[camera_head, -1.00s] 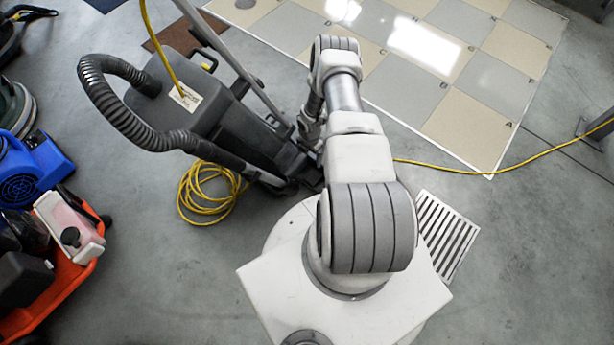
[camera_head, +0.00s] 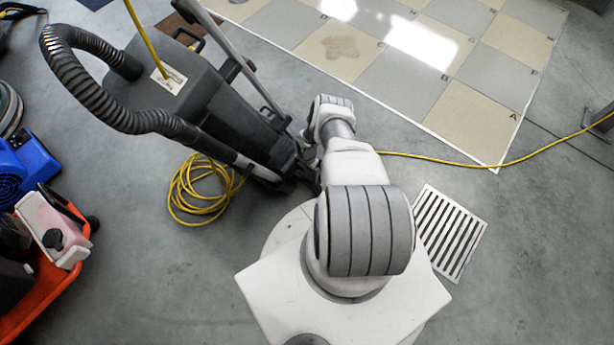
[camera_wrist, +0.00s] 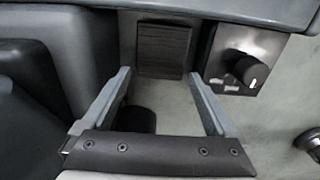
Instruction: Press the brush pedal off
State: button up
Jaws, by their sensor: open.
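The dark ridged pedal (camera_wrist: 163,48) shows upright in the wrist view, under a grey housing edge (camera_wrist: 190,10). It looks like the brush pedal, though no label is readable. My gripper (camera_wrist: 158,75) is open and empty, with its fingertips on either side of the pedal's lower edge in the picture. I cannot tell whether they touch it. Right of the pedal is a black round knob (camera_wrist: 245,66) on a dark plate. In the head view the grey floor machine (camera_head: 185,85) with a ribbed hose stands by my arm; my gripper and the pedal are hidden there.
A coiled yellow cord (camera_head: 200,192) lies left of my base, and a yellow cord (camera_head: 450,160) runs right across the floor. A floor drain grate (camera_head: 450,232) is at right. A blue blower (camera_head: 25,170) and orange cart (camera_head: 40,280) stand left. Floor at lower right is clear.

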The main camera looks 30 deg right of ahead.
jog(key=shift+f, duration=0.6)
jog(key=c, duration=1.1)
jog(key=shift+s+a+f+h, duration=0.35)
jog(key=shift+a+h, duration=0.15)
jog(key=shift+h, duration=0.4)
jog(key=shift+t, duration=0.4)
